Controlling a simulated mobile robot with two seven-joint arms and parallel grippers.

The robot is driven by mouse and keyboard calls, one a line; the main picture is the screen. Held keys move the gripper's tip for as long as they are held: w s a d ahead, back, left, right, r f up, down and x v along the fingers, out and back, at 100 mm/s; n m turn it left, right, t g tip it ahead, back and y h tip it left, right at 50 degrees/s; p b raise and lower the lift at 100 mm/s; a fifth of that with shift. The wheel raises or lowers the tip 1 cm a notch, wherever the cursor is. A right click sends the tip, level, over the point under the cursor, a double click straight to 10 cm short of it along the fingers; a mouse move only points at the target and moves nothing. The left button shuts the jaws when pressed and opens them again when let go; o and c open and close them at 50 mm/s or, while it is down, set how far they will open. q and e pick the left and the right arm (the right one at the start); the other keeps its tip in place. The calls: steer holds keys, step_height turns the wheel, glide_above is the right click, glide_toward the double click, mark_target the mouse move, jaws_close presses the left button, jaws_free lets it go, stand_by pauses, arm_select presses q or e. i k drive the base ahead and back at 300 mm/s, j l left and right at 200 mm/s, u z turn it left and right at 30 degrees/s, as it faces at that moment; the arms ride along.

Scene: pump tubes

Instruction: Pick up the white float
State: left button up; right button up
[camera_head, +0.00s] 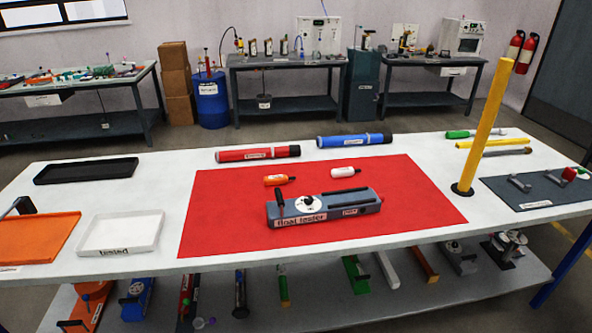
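The white float (346,172) lies on the red mat (410,210), behind the grey float tester (335,205) and toward its right half. It is a short white cylinder with a small marking that is too small to read. An orange float (278,180) lies to its left on the same mat, apart from it. Neither of my grippers shows in the head view, and nothing is touching the white float.
A red tube (258,154) and a blue tube (354,141) lie behind the mat. A yellow post (484,125) stands upright at right. A white tray (121,233), an orange tray (38,238) and a black tray (86,171) are at left.

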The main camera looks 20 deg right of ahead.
mark_target(345, 171)
steer(key=l+u, duration=0.75)
steer(key=k+l+u, duration=0.15)
steer(key=l, duration=0.15)
steer(key=l+u, duration=0.1)
steer(key=l, duration=0.2)
steer(key=k+l+u, duration=0.15)
steer(key=l, duration=0.15)
steer(key=k+l, duration=0.1)
steer(key=l, duration=0.2)
steer(key=k+l, duration=0.15)
steer(key=k+l+u, duration=0.1)
steer(key=l, duration=0.3)
